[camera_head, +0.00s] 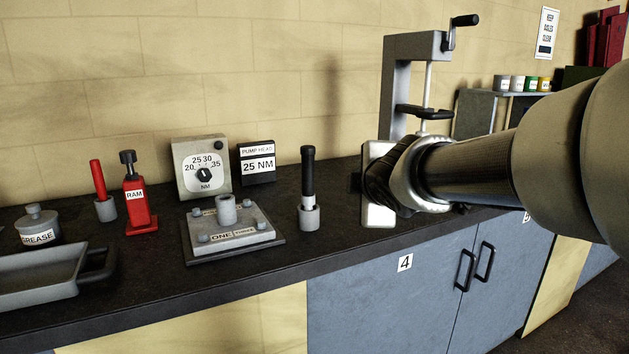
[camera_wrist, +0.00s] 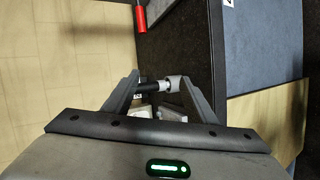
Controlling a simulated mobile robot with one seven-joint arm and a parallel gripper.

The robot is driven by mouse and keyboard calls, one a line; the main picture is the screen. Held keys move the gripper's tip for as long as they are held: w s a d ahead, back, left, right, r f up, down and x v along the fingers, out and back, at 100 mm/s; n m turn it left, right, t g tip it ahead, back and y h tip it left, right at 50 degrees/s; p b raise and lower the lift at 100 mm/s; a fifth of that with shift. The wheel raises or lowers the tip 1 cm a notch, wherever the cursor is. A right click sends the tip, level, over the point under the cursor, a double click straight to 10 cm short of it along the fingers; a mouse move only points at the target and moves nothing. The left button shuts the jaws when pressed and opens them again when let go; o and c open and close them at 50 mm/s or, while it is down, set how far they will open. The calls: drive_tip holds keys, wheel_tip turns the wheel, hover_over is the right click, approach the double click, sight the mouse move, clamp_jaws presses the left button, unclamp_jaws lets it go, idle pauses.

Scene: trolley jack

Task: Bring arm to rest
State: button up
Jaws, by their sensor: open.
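My gripper (camera_head: 355,182) is at the end of my arm, which reaches in from the right above the bench. Its fingers are mostly hidden in the head view. In the wrist view my gripper (camera_wrist: 161,77) is open, its two fingers spread wide with nothing gripped. A black-handled tool (camera_head: 308,166) stands upright in a grey holder (camera_head: 309,217), left of my gripper and apart from it in the head view. In the wrist view the black handle (camera_wrist: 147,86) and grey holder (camera_wrist: 175,83) show between the fingers, seemingly beyond them.
The dark bench (camera_head: 290,265) holds a pump plate (camera_head: 233,238), a red ram (camera_head: 136,203), a red-handled tool (camera_head: 97,178), a dial (camera_head: 202,168), a 25 NM sign (camera_head: 257,163), a grease pot (camera_head: 38,224) and a tray (camera_head: 38,277). A crank press (camera_head: 397,85) stands behind my arm.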

drive_tip(key=s+d+f+m+g+h, duration=0.1)
drive_tip(key=s+d+f+m, duration=0.1)
drive_tip(key=s+d+m, duration=0.3)
drive_tip(key=s+d+f+m+g+h, duration=0.1)
drive_tip(key=s+f+m+g, duration=0.15)
drive_tip(key=s, duration=0.35)
drive_tip(key=s+f+m+g, duration=0.1)
drive_tip(key=s+f+m, duration=0.15)
drive_tip(key=s, duration=0.25)
drive_tip(key=s+f+m+g+y, duration=0.1)
drive_tip(key=s+f+m, duration=0.1)
drive_tip(key=s+m, duration=0.3)
drive_tip(key=s+f+m+g, duration=0.1)
drive_tip(key=s+f+m, duration=0.1)
drive_tip(key=s, duration=0.4)
wheel_tip(320, 180, up, 24)
drive_tip(key=s+a+p, duration=0.1)
drive_tip(key=p, duration=2.3)
drive_tip(key=shift+f+m+g, duration=0.15)
drive_tip(key=shift+m+g, duration=0.2)
drive_tip(key=shift+m, duration=0.05)
